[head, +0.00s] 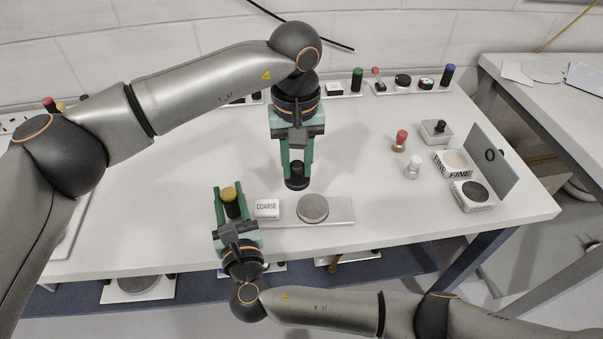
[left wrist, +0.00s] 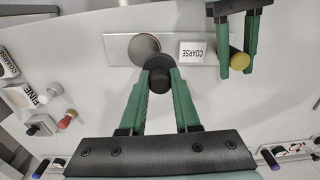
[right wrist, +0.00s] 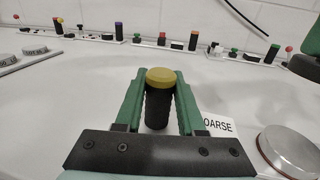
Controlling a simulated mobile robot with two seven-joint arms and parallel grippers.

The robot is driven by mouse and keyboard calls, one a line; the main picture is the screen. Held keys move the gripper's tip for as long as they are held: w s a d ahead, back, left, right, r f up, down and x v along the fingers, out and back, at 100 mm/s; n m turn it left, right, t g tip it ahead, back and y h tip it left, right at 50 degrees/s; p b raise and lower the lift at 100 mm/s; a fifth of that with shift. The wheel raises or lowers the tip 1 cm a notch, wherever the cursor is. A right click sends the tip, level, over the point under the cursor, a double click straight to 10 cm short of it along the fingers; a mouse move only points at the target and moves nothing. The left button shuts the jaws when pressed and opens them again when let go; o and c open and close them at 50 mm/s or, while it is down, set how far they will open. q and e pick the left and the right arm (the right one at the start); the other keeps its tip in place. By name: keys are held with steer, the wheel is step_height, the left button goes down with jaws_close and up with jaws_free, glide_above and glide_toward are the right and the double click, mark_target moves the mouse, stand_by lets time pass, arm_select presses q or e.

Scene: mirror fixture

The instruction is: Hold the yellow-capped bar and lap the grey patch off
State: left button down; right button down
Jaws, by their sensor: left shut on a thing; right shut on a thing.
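The yellow-capped bar (head: 230,200) is black and upright at the left end of a pale plate (head: 342,210). My right gripper (head: 228,194) is shut on it, and its yellow cap (right wrist: 160,77) shows above the fingers in the right wrist view. The plate carries a COARSE block (head: 267,208) and a round grey disc (head: 313,208) with a bright rim. I cannot make out a separate grey patch on the disc. My left gripper (head: 297,170) is shut on a black round-based tool (head: 297,183), behind the disc. Its height above the table is unclear.
At the right stand a FINE dish (head: 453,161), a dark-topped dish (head: 472,195), an upright grey panel (head: 490,160), a red-topped piece (head: 401,139) and a white-topped piece (head: 412,166). Small pieces line the back edge. The table between is clear.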

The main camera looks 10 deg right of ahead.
steer(key=shift+c, duration=2.2)
jaws_free()
steer(key=shift+s, duration=0.1)
steer(key=s+d, duration=0.2)
steer(key=s, duration=0.9)
steer(key=shift+s, duration=0.35)
arm_select(q)
steer(key=shift+s, duration=0.1)
